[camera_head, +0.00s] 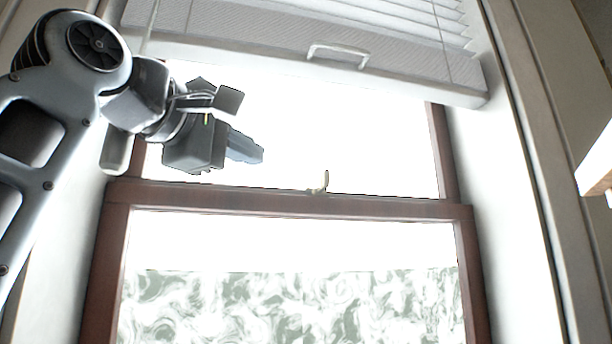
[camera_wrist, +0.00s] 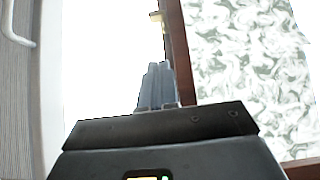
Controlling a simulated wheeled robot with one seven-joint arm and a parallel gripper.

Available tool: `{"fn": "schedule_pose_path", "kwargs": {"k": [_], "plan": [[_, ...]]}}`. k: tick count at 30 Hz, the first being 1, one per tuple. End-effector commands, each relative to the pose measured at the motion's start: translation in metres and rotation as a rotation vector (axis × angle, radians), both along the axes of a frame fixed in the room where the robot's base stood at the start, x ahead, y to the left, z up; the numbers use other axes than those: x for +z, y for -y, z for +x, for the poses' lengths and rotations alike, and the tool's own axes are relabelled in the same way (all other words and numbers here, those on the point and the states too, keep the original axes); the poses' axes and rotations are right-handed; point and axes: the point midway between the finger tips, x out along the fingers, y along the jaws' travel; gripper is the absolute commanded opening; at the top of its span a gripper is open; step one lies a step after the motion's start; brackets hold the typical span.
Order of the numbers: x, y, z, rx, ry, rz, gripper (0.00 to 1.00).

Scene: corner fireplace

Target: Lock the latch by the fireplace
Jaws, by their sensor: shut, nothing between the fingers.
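The latch (camera_head: 321,184) is a small cream lever on top of the brown window rail (camera_head: 290,201), near its middle, with its arm standing up. In the wrist view the latch (camera_wrist: 156,17) shows small at the top, beside the brown rail (camera_wrist: 180,60). My gripper (camera_head: 258,153) is shut and empty. In the head view it appears to the left of the latch and a little above the rail, apart from the latch. In the wrist view my gripper's fingers (camera_wrist: 157,72) point toward the latch.
A blind (camera_head: 400,50) with a white handle (camera_head: 338,52) hangs above. Below the rail is a patterned pane (camera_head: 300,305). White window jambs stand at both sides, and a shelf edge (camera_head: 598,165) juts in at the right. The bright pane between gripper and latch looks clear.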

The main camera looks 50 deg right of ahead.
Motion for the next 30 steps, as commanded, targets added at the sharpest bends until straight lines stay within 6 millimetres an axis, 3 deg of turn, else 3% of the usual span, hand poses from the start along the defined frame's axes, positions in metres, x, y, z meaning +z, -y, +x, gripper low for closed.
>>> {"fn": "schedule_pose_path", "kwargs": {"k": [14,20,30], "plan": [[0.002,0.005,0.000,0.002,0.006,0.007,0.00],[0.003,0.031,0.003,0.000,0.006,0.007,0.00],[0.003,0.097,0.010,-0.001,0.004,0.005,0.00]]}}
